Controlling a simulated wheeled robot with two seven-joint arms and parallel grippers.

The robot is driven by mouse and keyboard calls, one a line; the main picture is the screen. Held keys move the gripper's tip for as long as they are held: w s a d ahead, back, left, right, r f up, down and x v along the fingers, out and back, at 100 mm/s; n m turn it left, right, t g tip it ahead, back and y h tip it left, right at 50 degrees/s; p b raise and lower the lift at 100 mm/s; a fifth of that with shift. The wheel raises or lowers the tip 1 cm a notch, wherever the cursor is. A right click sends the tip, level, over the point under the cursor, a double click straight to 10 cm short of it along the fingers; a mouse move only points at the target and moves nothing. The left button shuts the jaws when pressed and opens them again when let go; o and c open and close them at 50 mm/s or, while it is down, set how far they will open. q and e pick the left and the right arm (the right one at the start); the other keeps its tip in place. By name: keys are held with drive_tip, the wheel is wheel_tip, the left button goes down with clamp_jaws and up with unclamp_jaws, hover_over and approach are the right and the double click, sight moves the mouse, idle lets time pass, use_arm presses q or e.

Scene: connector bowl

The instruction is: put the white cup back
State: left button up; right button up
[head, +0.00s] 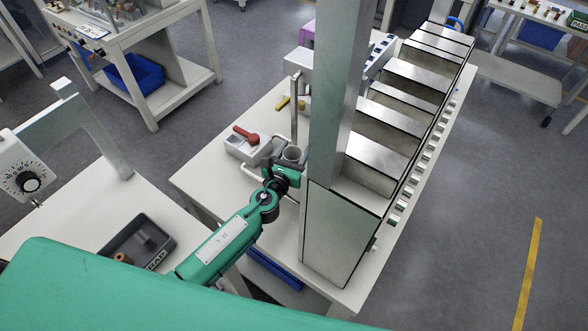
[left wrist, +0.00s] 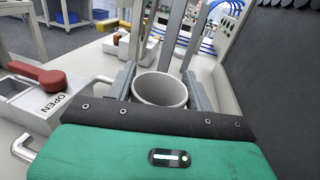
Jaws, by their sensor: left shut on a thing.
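The white cup (head: 292,154) looks light grey and round, with its open mouth facing up. My left gripper (head: 283,157) is shut on it, above the white table beside the metal column. In the left wrist view the cup (left wrist: 160,90) sits between the two fingers of the left gripper (left wrist: 160,97) and looks empty. Its lower part is hidden, so I cannot tell whether it touches the table. My right gripper is not in view.
A box with a red handle (head: 246,133) stands just left of the cup; its label reads OPEN in the left wrist view. A tall metal column (head: 337,90) and a row of metal bins (head: 384,133) stand close on the right. A grey tray (head: 137,243) lies on the left table.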

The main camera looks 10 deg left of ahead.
use_arm(q)
wheel_tip(320, 180, down, 6)
drive_tip(key=b, duration=0.2)
drive_tip(key=shift+b, duration=0.3)
drive_tip(key=shift+f, duration=0.15)
drive_tip(key=o, duration=1)
drive_tip(key=shift+f, duration=0.1)
